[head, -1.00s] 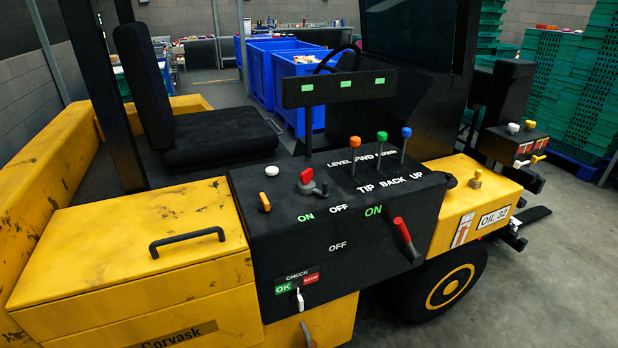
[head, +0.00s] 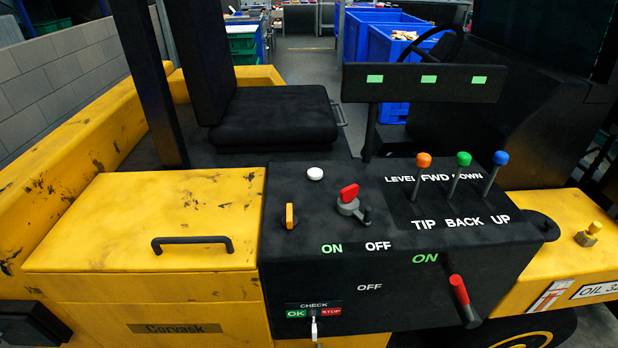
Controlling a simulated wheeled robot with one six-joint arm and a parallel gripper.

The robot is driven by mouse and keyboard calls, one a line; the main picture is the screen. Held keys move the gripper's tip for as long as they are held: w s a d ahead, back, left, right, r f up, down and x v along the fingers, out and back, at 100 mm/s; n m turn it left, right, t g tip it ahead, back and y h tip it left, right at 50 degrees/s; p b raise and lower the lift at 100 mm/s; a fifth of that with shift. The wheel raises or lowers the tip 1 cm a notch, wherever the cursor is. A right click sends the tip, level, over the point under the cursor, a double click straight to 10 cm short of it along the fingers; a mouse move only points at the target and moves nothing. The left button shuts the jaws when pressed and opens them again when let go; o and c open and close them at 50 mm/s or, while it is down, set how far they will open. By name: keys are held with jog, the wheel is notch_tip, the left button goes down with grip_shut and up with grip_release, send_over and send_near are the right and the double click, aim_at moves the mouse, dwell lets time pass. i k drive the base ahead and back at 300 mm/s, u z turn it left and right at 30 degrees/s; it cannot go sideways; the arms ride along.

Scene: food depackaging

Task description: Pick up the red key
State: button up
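The red key (head: 349,191) stands in a grey round switch on top of the black console (head: 300,240). Its red head is upright and in plain sight, above the ON and OFF labels. A short dark knob (head: 367,214) sticks out just right of the switch. My gripper is not seen in the head view, so its state and its distance from the key are not shown.
An orange switch (head: 290,216) and white button (head: 315,174) sit left of the key. Levers with orange (head: 424,160), green (head: 464,158) and blue (head: 500,158) knobs rise to its right. A black label bar (head: 424,83) stands behind. A red-handled lever (head: 460,292) is on the front.

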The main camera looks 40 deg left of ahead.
aim_at(348, 194)
jog(key=u, duration=0.75)
jog(key=i, duration=0.85)
jog(key=u, duration=0.8)
